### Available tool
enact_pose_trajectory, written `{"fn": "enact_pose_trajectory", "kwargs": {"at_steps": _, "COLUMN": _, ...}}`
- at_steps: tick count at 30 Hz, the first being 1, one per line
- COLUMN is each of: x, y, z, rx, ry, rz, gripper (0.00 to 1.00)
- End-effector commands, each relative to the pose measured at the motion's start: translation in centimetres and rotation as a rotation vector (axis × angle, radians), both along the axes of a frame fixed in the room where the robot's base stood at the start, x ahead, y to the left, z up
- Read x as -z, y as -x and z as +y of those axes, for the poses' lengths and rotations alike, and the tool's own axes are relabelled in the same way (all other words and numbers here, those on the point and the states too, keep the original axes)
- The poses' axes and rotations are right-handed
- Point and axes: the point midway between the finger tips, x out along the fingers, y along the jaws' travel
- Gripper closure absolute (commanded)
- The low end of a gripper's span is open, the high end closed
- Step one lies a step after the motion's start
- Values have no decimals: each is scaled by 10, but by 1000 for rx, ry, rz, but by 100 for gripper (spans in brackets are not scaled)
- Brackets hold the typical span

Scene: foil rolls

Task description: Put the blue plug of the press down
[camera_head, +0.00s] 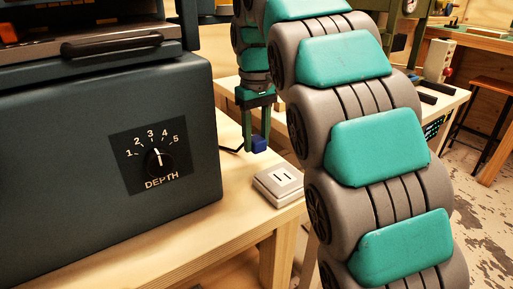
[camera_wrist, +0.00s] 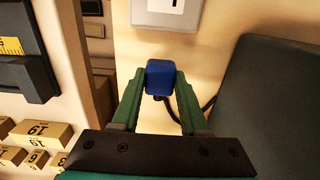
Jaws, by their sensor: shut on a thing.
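The blue plug (camera_head: 259,144) is between the green fingertips of my gripper (camera_head: 254,140), held above the wooden bench. In the wrist view the blue plug (camera_wrist: 160,77) sits between the two finger ends of my gripper (camera_wrist: 160,84), and its dark cord (camera_wrist: 202,108) runs down and to the right. My gripper is shut on it. The press (camera_head: 90,150) is a large dark grey body with a depth dial at the left. The plug is apart from the white socket (camera_head: 279,184), which lies on the bench in front of and below it.
The wooden bench (camera_head: 180,230) has bare room around the socket and along its front edge. In the wrist view, the dark press body (camera_wrist: 270,100) stands close on the right. Small numbered wooden blocks (camera_wrist: 40,133) lie at the lower left. A stool (camera_head: 490,95) stands far right.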

Motion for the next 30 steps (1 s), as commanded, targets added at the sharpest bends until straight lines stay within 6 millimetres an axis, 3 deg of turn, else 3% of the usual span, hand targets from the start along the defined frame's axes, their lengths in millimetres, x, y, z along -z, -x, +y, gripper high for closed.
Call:
{"fn": "enact_pose_trajectory", "kwargs": {"at_steps": 5, "x": 5, "y": -1, "z": 0, "rx": 0, "ry": 1, "rz": 1, "gripper": 100}}
{"fn": "enact_pose_trajectory", "kwargs": {"at_steps": 15, "x": 34, "y": -1, "z": 0, "rx": 1, "ry": -1, "rz": -2, "gripper": 100}}
{"fn": "enact_pose_trajectory", "kwargs": {"at_steps": 30, "x": 42, "y": -1, "z": 0, "rx": 0, "ry": 0, "rz": 0, "gripper": 100}}
